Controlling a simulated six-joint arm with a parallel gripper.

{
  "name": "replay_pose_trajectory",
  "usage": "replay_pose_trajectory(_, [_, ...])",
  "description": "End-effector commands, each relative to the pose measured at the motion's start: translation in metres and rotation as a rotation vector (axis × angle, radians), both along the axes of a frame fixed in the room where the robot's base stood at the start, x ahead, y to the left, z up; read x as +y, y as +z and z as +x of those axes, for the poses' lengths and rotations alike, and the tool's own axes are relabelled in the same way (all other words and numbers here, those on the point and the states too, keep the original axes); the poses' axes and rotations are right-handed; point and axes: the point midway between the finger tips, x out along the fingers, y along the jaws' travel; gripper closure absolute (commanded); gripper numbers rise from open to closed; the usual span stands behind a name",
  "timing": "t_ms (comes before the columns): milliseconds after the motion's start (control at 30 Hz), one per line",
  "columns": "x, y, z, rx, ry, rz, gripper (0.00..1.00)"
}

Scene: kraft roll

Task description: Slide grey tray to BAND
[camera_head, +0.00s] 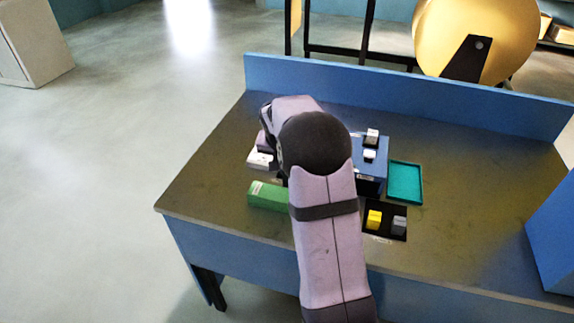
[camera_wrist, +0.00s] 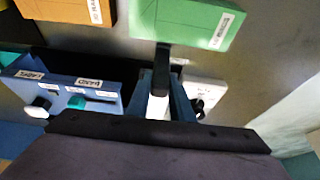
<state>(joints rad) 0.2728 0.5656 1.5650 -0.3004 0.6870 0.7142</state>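No tray that I can clearly name as grey shows. In the wrist view, a blue box (camera_wrist: 62,96) at the left bears a white label reading BAND (camera_wrist: 88,83), seen upside down, and a dark knob with white beside it. A pale grey-white piece with a label (camera_wrist: 210,90) lies at the right and is partly hidden; a white piece (camera_head: 259,159) shows left of my arm in the head view. My gripper (camera_wrist: 160,88) is over the space between the blue box and the pale piece. A narrow black-and-white part shows there between dark blue sides. Its finger gap is unclear.
A green box (camera_head: 267,196) lies left of my arm, and an orange box (camera_wrist: 68,9) shows in the wrist view. A teal tray (camera_head: 405,184) and a black mat (camera_head: 384,233) with yellow (camera_head: 374,219) and grey (camera_head: 399,224) blocks lie right.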

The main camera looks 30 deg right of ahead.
Motion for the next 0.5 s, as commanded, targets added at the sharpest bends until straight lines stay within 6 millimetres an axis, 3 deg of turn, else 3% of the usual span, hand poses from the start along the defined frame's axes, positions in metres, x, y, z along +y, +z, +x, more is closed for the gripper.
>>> replay_pose_trajectory(167, [-0.012, 0.0, -0.01, -0.001, -0.005, 0.0, 1.0])
replay_pose_trajectory(500, [-0.073, 0.001, -0.072, -0.003, -0.007, 0.0, 1.0])
